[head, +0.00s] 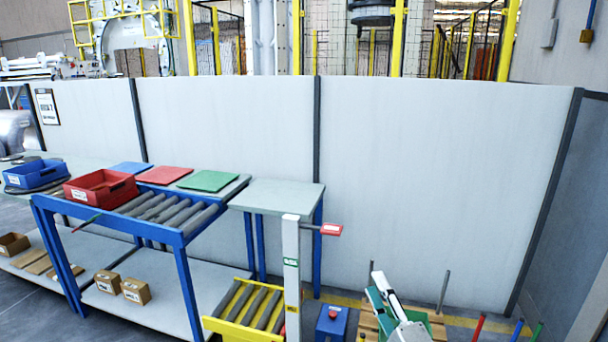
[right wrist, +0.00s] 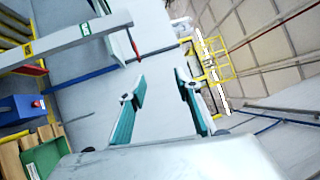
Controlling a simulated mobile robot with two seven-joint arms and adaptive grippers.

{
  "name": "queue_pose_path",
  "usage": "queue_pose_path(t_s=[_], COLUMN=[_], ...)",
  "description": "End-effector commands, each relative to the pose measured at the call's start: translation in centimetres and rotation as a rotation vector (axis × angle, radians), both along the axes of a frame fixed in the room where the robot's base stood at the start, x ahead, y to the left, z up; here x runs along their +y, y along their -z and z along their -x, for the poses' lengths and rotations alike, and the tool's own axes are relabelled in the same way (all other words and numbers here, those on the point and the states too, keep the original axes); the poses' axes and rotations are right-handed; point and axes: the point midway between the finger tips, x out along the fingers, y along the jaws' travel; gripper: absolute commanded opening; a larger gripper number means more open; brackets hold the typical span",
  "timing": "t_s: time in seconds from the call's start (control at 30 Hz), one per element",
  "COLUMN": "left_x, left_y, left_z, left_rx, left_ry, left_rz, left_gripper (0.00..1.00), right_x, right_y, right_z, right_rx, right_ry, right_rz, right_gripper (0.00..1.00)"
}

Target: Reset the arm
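My right gripper (head: 380,286) is at the lower right of the head view, white with teal finger pads. In the right wrist view its two fingers (right wrist: 159,80) stand apart with nothing between them, so it is open and empty. In the head view it hangs in front of a green bin (head: 437,322) and covers part of it. The bin also shows at the lower left of the right wrist view (right wrist: 44,160). My left gripper is in neither view.
A white post (head: 291,265) with a red-ended arm rises beside a yellow roller conveyor (head: 243,309). Upright rods stand near the green bin. A white wall closes the back.

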Motion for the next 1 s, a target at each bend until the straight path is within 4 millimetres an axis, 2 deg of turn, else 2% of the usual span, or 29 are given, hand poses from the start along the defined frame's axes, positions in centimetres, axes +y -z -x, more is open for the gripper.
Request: queue_pose_path(t_s=[0.03,0.17,0.3,0.4,0.5,0.6,0.7,0.8,1.0], left_x=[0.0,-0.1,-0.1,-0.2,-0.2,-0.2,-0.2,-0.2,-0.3], left_y=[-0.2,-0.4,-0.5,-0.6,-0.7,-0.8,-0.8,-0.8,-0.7], left_z=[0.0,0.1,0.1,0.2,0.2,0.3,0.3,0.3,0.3], left_rx=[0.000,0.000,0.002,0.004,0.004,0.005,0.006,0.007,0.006], left_ry=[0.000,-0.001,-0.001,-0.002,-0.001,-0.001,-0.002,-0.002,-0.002], left_rz=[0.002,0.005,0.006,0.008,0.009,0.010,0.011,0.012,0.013], left_gripper=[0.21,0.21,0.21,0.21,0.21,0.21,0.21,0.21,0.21], right_x=[0.6,1.6,1.5,0.7,-0.5,-1.8,-2.7,-3.1,-3.2], right_y=[3.0,10.1,17.3,21.9,25.4,27.7,29.0,29.6,29.7], right_z=[2.3,7.8,14.3,19.3,23.8,27.3,29.5,30.5,30.6], right_rx=[0.019,0.054,0.096,0.126,0.149,0.162,0.168,0.169,0.169], right_ry=[0.005,-0.004,-0.054,-0.115,-0.187,-0.252,-0.299,-0.322,-0.325], right_rz=[0.149,0.554,0.972,1.258,1.503,1.687,1.803,1.858,1.867], right_gripper=[0.33,0.33,0.33,0.33,0.33,0.33,0.33,0.33,0.33])
